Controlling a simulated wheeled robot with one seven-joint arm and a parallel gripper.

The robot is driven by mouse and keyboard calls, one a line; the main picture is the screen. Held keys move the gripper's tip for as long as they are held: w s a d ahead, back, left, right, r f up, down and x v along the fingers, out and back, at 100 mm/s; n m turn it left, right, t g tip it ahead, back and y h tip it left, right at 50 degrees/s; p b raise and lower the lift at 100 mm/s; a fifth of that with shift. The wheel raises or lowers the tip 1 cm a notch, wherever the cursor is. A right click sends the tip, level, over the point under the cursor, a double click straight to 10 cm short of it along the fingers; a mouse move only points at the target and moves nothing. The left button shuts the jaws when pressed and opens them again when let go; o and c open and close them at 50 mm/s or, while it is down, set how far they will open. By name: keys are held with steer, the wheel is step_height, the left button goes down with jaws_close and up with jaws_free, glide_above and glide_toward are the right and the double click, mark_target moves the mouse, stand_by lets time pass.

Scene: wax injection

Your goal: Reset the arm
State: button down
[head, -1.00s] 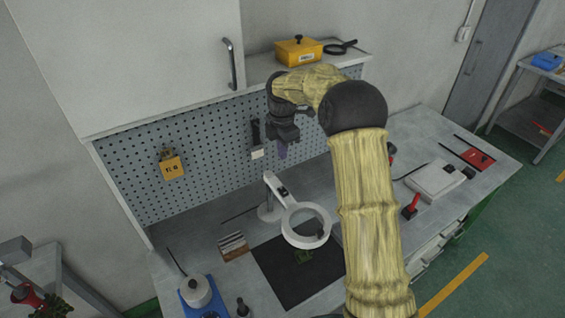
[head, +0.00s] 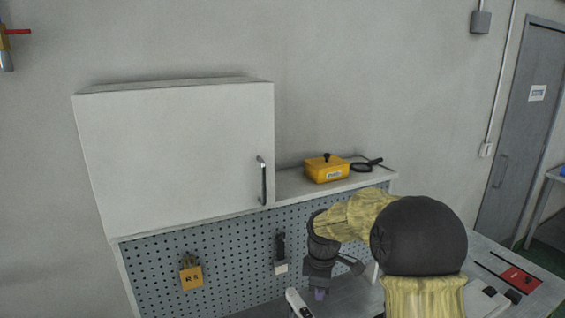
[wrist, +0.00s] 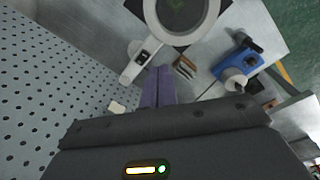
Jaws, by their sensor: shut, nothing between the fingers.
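My gripper (head: 319,294) hangs pointing down in front of the pegboard in the head view, low in the picture. In the wrist view its purple fingers (wrist: 157,88) are together with nothing between them. My arm reaches in from the lower right and is bent at the dark joint. The fingers are above the workbench (wrist: 105,42) and touch nothing that I can see.
A white magnifier lamp (wrist: 133,62) stands below the fingers, near a blue device (wrist: 238,60). The pegboard (head: 225,265) holds a yellow padlock-like item (head: 191,276). A white cabinet (head: 180,160) is above. A yellow box (head: 326,168) and black magnifier (head: 366,165) lie on the shelf.

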steer(key=s+d+f+m, duration=0.1)
steer(key=s+d+m, duration=0.1)
steer(key=s+m, duration=0.5)
steer(key=s+d+f+m+t+b, duration=0.1)
steer(key=s+d+f+m, duration=0.1)
steer(key=s+m, duration=0.6)
steer(key=s+d, duration=0.1)
steer(key=s, duration=0.5)
steer(key=shift+d+t+b, duration=0.3)
steer(key=shift+d, duration=0.05)
steer(key=c, duration=2.2)
jaws_free()
steer(key=shift+f, duration=0.1)
